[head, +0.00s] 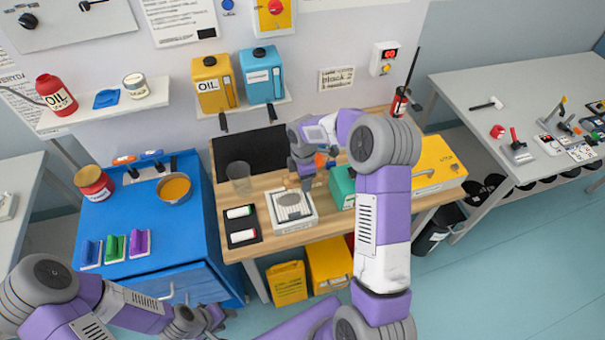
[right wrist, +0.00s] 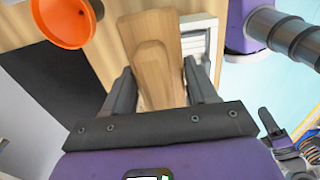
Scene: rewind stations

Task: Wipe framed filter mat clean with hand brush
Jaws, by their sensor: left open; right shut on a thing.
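The framed filter mat (head: 291,207), a white frame with a grey marked middle, lies on the wooden bench. Part of its frame shows in the right wrist view (right wrist: 207,28). My right gripper (head: 305,180) is over the mat's far edge. It is shut on the wooden hand brush (right wrist: 158,60), whose handle shows between the fingers in the right wrist view. The brush's bristles are hidden, so I cannot tell whether they touch the mat. My left gripper (head: 214,318) is open and empty, low in front of the blue cabinet, away from the bench.
A black tray (head: 242,238) with white-and-coloured pieces lies left of the mat, a clear cup (head: 239,174) behind it. A green box (head: 341,186) and yellow case (head: 437,165) stand right. An orange funnel-like thing (right wrist: 62,18) is close to my right gripper. The blue cabinet (head: 145,215) stands left.

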